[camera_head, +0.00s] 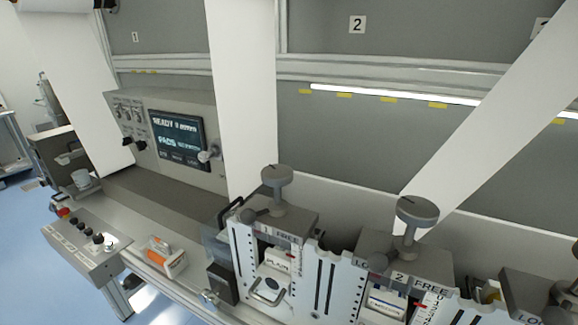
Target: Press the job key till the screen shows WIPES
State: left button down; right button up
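The screen (177,139) is set in a grey control panel (197,103) at the left. It is lit, and its upper line reads READY with smaller text after it. Its large lower line appears to read PADS, with small labels below. A grey box (84,247) at the front left carries several dark buttons (85,231) with labels too small to read. I cannot tell which control is the job key. Neither gripper is in view.
White web strips hang at left (75,70), centre (243,90) and right (490,115). An orange-and-white tool (168,258) lies on the ledge. Blue floor (30,240) is clear at left.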

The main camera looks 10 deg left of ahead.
aim_at(161, 153)
jog(key=u, duration=1.2)
